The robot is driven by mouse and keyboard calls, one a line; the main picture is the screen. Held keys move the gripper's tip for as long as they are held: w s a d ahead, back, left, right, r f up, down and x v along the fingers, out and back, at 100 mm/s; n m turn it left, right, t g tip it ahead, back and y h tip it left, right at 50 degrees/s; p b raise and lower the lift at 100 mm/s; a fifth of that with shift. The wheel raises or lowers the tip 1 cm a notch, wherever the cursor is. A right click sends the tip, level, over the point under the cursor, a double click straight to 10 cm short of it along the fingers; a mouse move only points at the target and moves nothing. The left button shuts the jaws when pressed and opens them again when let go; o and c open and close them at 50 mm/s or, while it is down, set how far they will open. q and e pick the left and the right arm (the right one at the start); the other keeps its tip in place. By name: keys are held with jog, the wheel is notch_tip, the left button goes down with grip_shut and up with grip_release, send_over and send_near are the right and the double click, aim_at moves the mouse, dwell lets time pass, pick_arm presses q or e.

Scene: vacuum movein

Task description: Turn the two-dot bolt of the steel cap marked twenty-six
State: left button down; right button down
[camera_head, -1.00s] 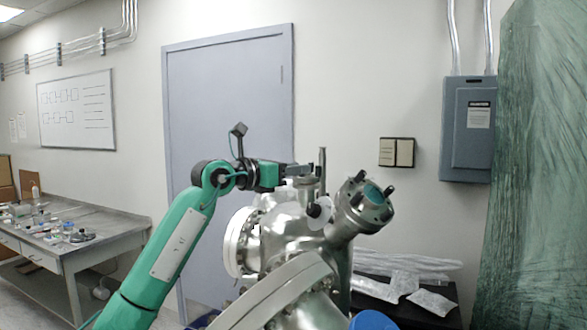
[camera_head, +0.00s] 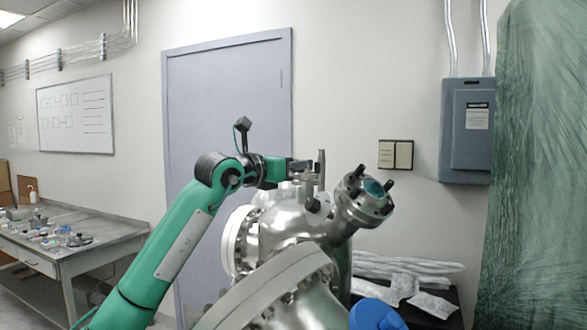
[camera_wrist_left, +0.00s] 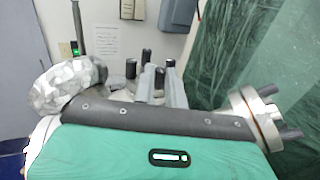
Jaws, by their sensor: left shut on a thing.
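A shiny steel vacuum chamber (camera_head: 290,230) with several ports fills the lower middle of the head view. My left gripper (camera_head: 306,166) is at its top port, beside a thin upright rod (camera_head: 321,170). In the left wrist view the grey fingers (camera_wrist_left: 160,86) stand among several black-topped bolts (camera_wrist_left: 130,68) on that port. The fingers are shut on one of these bolts (camera_wrist_left: 158,80); its dots cannot be read. The port's cap is mostly hidden by my gripper, and no number twenty-six is readable. My right gripper is out of view.
A tilted port with black bolts (camera_head: 364,198) rises just right of my gripper. A large pale flange (camera_head: 255,290) is in front. A blue object (camera_head: 376,316) is at the bottom. A workbench (camera_head: 80,245) stands left, and green plastic sheeting (camera_head: 540,170) hangs right.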

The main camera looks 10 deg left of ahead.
pick_arm(q)
jog(key=c, duration=1.4)
grip_release()
jog(key=shift+c, duration=0.2)
jog(key=shift+s+a+b, duration=0.3)
jog(key=shift+s+b, duration=0.05)
jog(key=shift+s, duration=0.05)
jog(key=b+v, duration=0.4)
jog(key=v, duration=0.8)
jog(key=shift+s+a+b, duration=0.2)
jog(key=shift+s+b, duration=0.1)
jog(key=shift+s, duration=0.1)
